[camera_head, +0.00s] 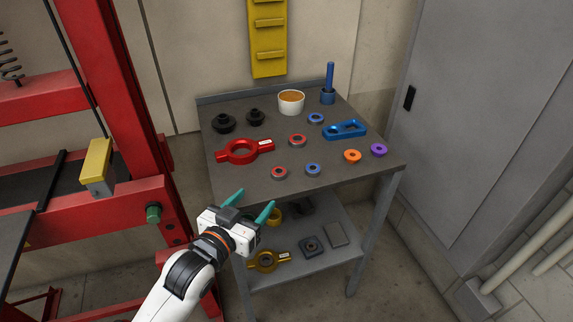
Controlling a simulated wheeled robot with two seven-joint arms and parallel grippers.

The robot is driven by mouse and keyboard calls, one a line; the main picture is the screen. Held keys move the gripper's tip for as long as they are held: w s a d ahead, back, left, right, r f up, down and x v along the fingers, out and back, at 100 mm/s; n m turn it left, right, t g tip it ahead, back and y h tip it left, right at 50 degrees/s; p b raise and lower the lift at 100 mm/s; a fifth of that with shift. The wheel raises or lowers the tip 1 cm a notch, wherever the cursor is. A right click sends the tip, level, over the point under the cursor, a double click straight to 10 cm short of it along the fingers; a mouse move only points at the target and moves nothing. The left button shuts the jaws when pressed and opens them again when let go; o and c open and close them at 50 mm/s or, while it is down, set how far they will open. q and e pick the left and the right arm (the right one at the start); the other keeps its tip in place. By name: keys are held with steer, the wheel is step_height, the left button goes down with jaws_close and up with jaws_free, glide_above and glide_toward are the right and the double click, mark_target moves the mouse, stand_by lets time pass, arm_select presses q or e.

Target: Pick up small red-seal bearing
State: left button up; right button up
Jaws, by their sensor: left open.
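Two red-seal bearings lie on the dark table top. The nearer one (279,172) sits close to the front edge and looks a little smaller than the farther red-seal bearing (298,140) behind it. My left gripper (253,201) comes in from the bottom with its teal fingers spread and nothing between them. It is in front of the table's front edge, to the lower left of the nearer red-seal bearing and apart from it. My right gripper is out of view.
Blue-seal bearings (313,170) lie nearby. A red ring tool (240,151), black parts (223,123), a white cup (291,102), a blue bracket (345,129), and orange (352,156) and purple (378,149) rings share the table. A red frame (110,100) stands left.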

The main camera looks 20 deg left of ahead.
mark_target(277, 173)
arm_select(q)
steer(key=x, duration=0.4)
steer(key=shift+x, duration=1.05)
steer(key=shift+w+d, duration=0.1)
steer(key=shift+w, duration=0.5)
steer(key=x, duration=0.3)
steer(key=shift+w, duration=0.35)
steer(key=shift+w+f, duration=0.1)
steer(key=shift+w, duration=0.35)
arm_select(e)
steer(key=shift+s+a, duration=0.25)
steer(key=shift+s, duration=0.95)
arm_select(q)
steer(key=c, duration=1.1)
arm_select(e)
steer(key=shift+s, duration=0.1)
